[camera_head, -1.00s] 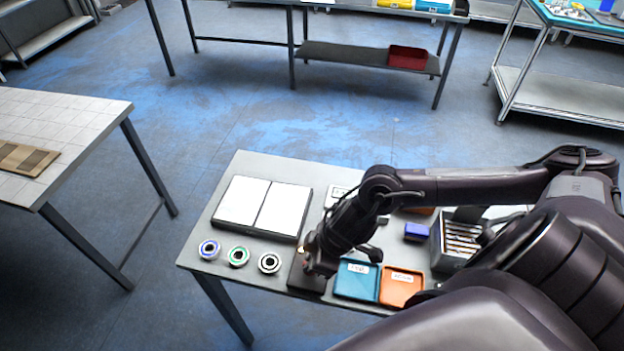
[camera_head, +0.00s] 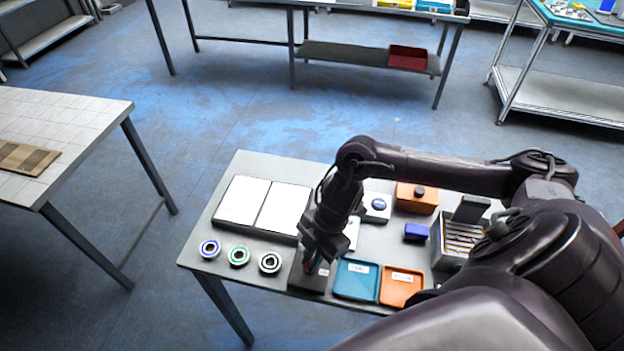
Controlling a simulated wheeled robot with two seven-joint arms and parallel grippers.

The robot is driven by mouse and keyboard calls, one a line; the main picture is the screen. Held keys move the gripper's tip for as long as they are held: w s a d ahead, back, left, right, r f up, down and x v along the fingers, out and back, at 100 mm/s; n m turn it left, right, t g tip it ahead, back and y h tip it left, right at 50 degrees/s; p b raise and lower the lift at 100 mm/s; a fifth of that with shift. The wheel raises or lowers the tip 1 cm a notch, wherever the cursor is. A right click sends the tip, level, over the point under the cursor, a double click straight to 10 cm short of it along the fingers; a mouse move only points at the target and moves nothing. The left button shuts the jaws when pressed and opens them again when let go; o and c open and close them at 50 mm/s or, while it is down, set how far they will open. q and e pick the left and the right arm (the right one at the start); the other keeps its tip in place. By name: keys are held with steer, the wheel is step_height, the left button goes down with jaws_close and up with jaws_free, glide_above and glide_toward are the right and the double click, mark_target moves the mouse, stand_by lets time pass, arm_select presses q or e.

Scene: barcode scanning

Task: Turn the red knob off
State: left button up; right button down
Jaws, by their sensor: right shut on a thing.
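A dark flat box (camera_head: 306,281) lies near the front edge of the grey table, and the red knob (camera_head: 310,268) on it shows only as a small patch of red under my right gripper. My right gripper (camera_head: 315,260) points down over this box and is shut on the red knob. The gripper's fingers hide most of the knob, so its turn angle cannot be read. My left gripper is not in view.
Three ringed round pieces (camera_head: 239,256) lie left of the box. Two white panels (camera_head: 263,205) lie behind. A blue tray (camera_head: 356,279) and an orange tray (camera_head: 401,286) lie close on its right. An orange box with a black button (camera_head: 416,198) stands behind.

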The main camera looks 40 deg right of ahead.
steer(key=shift+w+n+g, duration=0.2)
steer(key=shift+n+g, duration=0.1)
steer(key=shift+n, duration=0.6)
steer(key=shift+r+n+g, duration=0.15)
steer(key=shift+n+g, duration=0.25)
steer(key=shift+n, duration=0.5)
steer(key=n+h+p, duration=0.1)
steer(key=n, duration=0.1)
steer(key=shift+w+r+n+g, duration=0.1)
steer(key=shift+n+g, duration=0.2)
steer(key=shift+g, duration=0.1)
steer(key=shift+n+p, duration=0.6)
steer(key=c, duration=1.5)
jaws_free()
steer(key=shift+f, duration=0.2)
